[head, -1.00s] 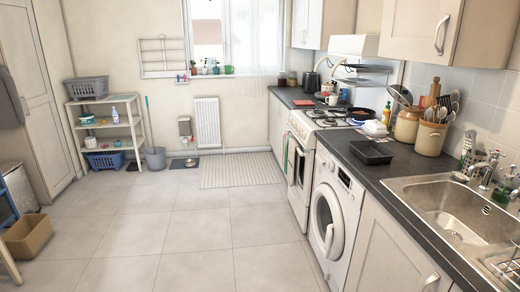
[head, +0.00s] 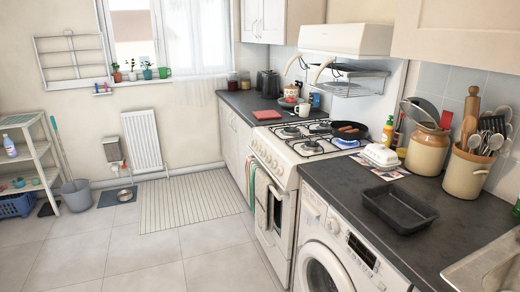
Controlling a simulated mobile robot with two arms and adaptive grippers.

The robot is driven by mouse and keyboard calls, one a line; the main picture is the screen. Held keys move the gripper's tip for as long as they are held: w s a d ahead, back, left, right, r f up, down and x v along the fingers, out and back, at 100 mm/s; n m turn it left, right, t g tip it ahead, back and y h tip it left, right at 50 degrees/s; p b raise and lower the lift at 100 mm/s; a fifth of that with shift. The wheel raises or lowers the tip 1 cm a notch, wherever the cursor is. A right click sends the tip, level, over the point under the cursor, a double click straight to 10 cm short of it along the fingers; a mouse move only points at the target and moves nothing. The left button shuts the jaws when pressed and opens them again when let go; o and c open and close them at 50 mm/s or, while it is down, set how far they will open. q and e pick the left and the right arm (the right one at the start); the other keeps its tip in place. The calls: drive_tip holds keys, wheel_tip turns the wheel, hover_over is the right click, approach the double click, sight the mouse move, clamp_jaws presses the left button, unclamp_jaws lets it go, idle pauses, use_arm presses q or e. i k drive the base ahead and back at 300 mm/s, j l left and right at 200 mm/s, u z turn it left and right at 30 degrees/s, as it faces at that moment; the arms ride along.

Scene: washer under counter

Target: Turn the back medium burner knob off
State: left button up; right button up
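The white gas stove (head: 275,178) stands between the dark counters, its front facing left. A row of small knobs (head: 267,157) runs along its upper front panel. They are too small to tell which is turned or which serves which burner. Blue flame shows at the lit burner (head: 345,143), on the wall side of the hob nearest the washer. No flame is clear at the other burners. A dark frying pan (head: 349,130) sits at the back of the hob, near the flame. Neither of my grippers shows in the head view.
A washing machine (head: 328,245) stands under the near counter, which holds a black tray (head: 399,209) and a white butter dish (head: 381,156). Towels (head: 261,200) hang on the oven front. A striped mat (head: 190,202) lies beyond. The tiled floor (head: 200,262) left of the stove is clear.

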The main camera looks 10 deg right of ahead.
sight(280, 171)
drive_tip(key=i+j+z, duration=0.2)
drive_tip(key=i+z, duration=0.15)
drive_tip(key=i+j+z, duration=0.75)
drive_tip(key=j, duration=0.25)
drive_tip(key=i+j+z, duration=0.1)
drive_tip(key=j, duration=0.3)
drive_tip(key=i+j, duration=0.2)
drive_tip(key=j, duration=0.15)
drive_tip(key=i+j+z, duration=0.15)
drive_tip(key=j, duration=0.25)
drive_tip(key=i+j+z, duration=0.1)
drive_tip(key=j, duration=0.3)
